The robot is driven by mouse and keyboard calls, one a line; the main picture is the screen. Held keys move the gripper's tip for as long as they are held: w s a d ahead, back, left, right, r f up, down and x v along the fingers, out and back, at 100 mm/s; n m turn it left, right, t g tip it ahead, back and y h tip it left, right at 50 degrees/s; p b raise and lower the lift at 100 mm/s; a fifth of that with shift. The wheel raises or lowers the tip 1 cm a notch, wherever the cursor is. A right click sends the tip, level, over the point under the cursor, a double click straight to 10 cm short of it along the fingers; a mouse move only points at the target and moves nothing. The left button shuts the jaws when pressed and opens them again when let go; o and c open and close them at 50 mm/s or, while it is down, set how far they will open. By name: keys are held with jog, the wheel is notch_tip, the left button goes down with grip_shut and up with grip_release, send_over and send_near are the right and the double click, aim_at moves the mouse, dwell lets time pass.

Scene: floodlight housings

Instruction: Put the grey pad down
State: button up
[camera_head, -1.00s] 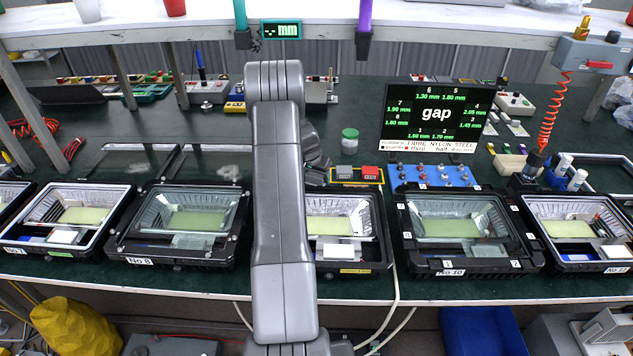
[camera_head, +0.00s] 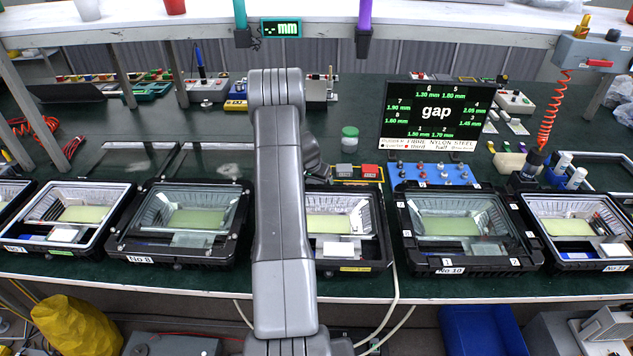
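A small grey pad (camera_head: 346,171) shows beside a red pad (camera_head: 370,171) in a yellow-edged holder (camera_head: 356,182) behind the middle housing. My gripper (camera_head: 318,174) is at the left end of this holder, largely hidden behind my own arm. Its fingers cannot be made out, so I cannot tell whether it is open or shut or holds anything. I cannot tell whether the grey pad in the holder is the one the task names. The middle housing (camera_head: 352,267) is partly covered by my arm.
Housing No 8 (camera_head: 130,250) stands left of my arm and housing No 10 (camera_head: 487,264) right of it. A blue tray (camera_head: 440,183) with small knobs lies behind No 10. A green-lidded jar (camera_head: 349,139) stands behind the pad holder. A gap screen (camera_head: 434,115) stands behind the blue tray.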

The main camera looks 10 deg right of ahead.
jog(key=shift+r, duration=0.2)
jog(key=b+v, duration=0.1)
jog(key=v, duration=1.1)
jog(key=shift+b, duration=0.3)
jog(key=shift+w+d+f, duration=0.1)
jog(key=p+x, duration=0.2)
jog(key=x, duration=0.9)
jog(key=shift+f, duration=0.15)
jog(key=shift+w+f+b, duration=0.1)
jog(key=shift+f+b, duration=0.25)
jog(key=shift+f, duration=0.2)
jog(key=shift+r+p, duration=0.3)
jog(key=shift+p, duration=0.1)
